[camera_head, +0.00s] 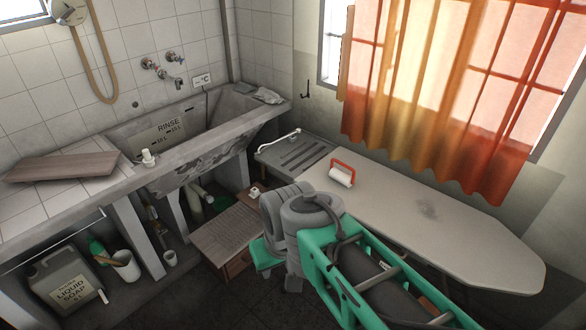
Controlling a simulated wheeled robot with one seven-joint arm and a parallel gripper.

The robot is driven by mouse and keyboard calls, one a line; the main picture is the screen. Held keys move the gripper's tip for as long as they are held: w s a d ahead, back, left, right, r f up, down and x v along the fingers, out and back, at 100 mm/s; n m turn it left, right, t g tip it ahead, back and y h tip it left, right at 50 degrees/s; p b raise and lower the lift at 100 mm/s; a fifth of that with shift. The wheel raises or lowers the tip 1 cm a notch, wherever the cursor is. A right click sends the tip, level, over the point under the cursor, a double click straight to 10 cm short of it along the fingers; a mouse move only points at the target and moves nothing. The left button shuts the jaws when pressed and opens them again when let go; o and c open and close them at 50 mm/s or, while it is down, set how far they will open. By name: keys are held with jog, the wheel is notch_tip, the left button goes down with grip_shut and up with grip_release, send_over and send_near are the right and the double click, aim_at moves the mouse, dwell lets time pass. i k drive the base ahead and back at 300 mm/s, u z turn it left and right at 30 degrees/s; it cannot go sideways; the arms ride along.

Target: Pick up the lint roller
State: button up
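The lint roller (342,174) has a white roll and a red handle frame. It lies on the pale ironing board (440,225), near the board's left end beside the grey slatted rest. Part of my green and grey arm rises in the lower middle, in front of the board and a little below the roller. Some space shows between the arm and the roller. The fingers of my gripper cannot be made out, so nothing shows in its grasp.
A concrete washtub (200,148) stands at left, with a wooden board (62,166) on its tiled counter. A low wooden stool or box (226,238) is left of my arm. An orange curtain (425,90) hangs behind the ironing board. The board's right part is clear.

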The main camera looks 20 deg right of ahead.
aim_at(338, 175)
jog(key=u, duration=0.3)
jog(key=i, duration=1.6)
jog(key=z, duration=0.9)
jog(key=i, duration=0.3)
jog(key=z, duration=0.3)
